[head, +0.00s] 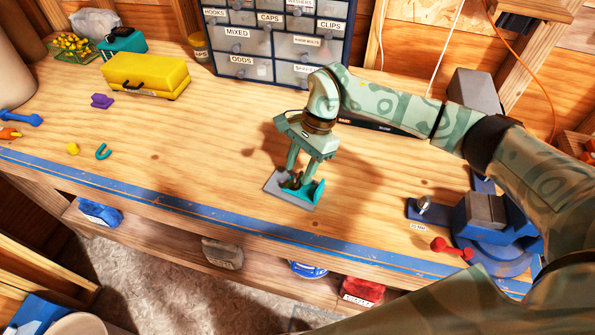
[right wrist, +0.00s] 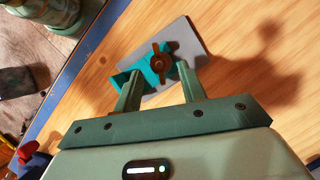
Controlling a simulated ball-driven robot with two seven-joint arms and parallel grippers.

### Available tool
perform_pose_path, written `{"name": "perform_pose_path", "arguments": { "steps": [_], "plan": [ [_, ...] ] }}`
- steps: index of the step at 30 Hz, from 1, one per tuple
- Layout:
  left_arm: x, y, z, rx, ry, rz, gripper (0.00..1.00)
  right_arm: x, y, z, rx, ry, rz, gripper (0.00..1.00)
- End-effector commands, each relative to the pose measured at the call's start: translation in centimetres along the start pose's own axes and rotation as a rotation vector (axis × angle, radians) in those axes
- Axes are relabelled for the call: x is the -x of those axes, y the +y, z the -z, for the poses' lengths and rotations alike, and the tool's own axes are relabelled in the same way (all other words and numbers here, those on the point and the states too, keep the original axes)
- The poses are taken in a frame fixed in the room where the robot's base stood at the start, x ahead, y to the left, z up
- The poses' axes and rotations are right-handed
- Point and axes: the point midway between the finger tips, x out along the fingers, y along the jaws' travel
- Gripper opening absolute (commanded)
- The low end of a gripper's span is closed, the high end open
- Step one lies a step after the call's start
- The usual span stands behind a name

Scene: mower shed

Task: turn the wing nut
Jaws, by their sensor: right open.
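The brown wing nut (right wrist: 161,63) sits on a teal bracket (right wrist: 133,79) fixed to a flat grey plate (right wrist: 198,38) on the wooden bench. In the head view the teal bracket (head: 318,191) and grey plate (head: 275,184) lie near the bench's front edge, and the nut is partly hidden by my fingers. My right gripper (head: 299,180) points down over the plate, open. In the right wrist view my right gripper's fingertips (right wrist: 158,70) are on either side of the nut, with gaps visible; I cannot tell whether either touches it. My left gripper is not in view.
A blue vise (head: 492,225) with a red-knobbed handle stands to the right. A labelled drawer cabinet (head: 270,45) stands behind. A yellow box (head: 145,75) and small hooks lie to the left. The bench between the yellow box and the plate is mostly clear.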

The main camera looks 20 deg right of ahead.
Motion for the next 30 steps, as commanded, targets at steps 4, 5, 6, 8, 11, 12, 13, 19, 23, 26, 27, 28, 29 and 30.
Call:
{"name": "perform_pose_path", "arguments": {
  "steps": [4, 5, 6, 8, 11, 12, 13, 19, 23, 26, 27, 28, 29, 30],
  "plan": [
    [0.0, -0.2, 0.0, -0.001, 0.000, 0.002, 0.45, -1.7, 0.0, 0.0, 0.001, -0.001, 0.001, 0.41],
    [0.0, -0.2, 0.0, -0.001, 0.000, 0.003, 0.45, -1.9, 0.0, 0.0, 0.000, 0.000, 0.001, 0.41],
    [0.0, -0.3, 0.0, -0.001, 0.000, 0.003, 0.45, -2.1, 0.0, 0.0, 0.000, 0.001, 0.001, 0.41],
    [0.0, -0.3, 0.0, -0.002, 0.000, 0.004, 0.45, -2.2, 0.0, 0.0, 0.000, 0.001, 0.001, 0.41],
    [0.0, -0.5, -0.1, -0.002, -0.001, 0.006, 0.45, -2.3, 0.0, 0.0, 0.000, 0.001, 0.001, 0.41],
    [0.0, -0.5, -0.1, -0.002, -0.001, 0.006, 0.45, -2.3, 0.0, 0.0, 0.000, 0.001, 0.001, 0.41],
    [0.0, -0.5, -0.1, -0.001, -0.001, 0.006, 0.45, -2.3, 0.0, 0.0, 0.001, 0.001, 0.001, 0.41],
    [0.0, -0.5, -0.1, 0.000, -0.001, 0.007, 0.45, -2.2, 0.0, 0.0, 0.001, 0.001, 0.001, 0.02],
    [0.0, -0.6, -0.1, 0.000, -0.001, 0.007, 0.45, -2.2, 0.0, 0.0, 0.000, 0.001, 0.001, 0.00],
    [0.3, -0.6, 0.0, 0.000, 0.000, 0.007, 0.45, -2.1, 0.0, 0.0, -0.031, 0.002, 0.015, 0.00],
    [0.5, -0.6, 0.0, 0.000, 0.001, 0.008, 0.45, -2.0, 0.1, 0.0, -0.060, 0.002, 0.027, 0.00],
    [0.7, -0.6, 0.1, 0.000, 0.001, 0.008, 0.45, -2.0, 0.1, -0.1, -0.086, 0.003, 0.039, 0.00],
    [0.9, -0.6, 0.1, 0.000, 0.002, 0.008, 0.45, -1.9, 0.1, 0.0, -0.117, 0.003, 0.051, 0.00],
    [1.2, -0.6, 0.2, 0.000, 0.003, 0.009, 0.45, -1.9, 0.2, -0.1, -0.159, 0.003, 0.069, 0.00]
  ]
}}
